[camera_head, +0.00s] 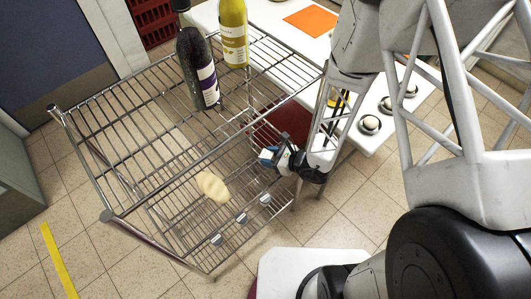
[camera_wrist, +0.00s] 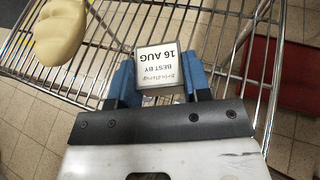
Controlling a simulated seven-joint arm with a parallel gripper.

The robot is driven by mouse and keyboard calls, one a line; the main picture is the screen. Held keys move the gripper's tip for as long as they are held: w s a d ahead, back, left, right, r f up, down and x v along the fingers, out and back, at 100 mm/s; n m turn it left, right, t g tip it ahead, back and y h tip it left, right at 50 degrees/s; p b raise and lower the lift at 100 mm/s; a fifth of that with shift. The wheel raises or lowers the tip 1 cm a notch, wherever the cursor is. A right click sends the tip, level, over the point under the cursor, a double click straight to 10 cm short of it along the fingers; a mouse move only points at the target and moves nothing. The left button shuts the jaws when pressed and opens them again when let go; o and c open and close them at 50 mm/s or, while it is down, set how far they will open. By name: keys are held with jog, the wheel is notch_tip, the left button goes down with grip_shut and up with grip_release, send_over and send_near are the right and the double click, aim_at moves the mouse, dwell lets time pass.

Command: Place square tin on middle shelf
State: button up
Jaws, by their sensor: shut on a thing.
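The square tin (camera_wrist: 160,66) is small, with a pale label reading "BEST BY 16 AUG", upside down in the wrist view. My gripper (camera_wrist: 160,84) is shut on it, with one blue finger on each side. In the head view my gripper (camera_head: 277,158) is at the right end of the wire rack, below the top shelf's level; the tin (camera_head: 266,154) shows only as a small patch. The middle shelf (camera_head: 178,208) is a wire grid beneath the top shelf (camera_head: 130,110). I cannot tell whether the tin touches the wires.
A pale yellow lumpy object (camera_head: 212,187) lies on the lower wire shelf, left of the tin; it also shows in the wrist view (camera_wrist: 62,32). A dark bottle (camera_head: 197,70) and a yellow bottle (camera_head: 233,35) stand on the top shelf. Small tags (camera_head: 241,217) line the shelf's front edge.

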aim_at(266, 151)
jog(key=shift+w+a+f, duration=0.1)
jog(key=shift+w+a, duration=0.2)
jog(key=shift+w, duration=0.35)
jog(key=shift+w+a+f, duration=0.1)
jog(key=shift+w+a, duration=0.15)
jog(key=shift+w, duration=0.4)
jog(key=shift+w+a, duration=0.15)
jog(key=shift+w, duration=0.15)
jog(key=shift+w+a+f, duration=0.1)
jog(key=shift+w+f, duration=0.15)
jog(key=shift+f, duration=1.5)
jog(key=shift+f, duration=0.1)
jog(key=o, duration=0.9)
jog(key=shift+o, duration=0.2)
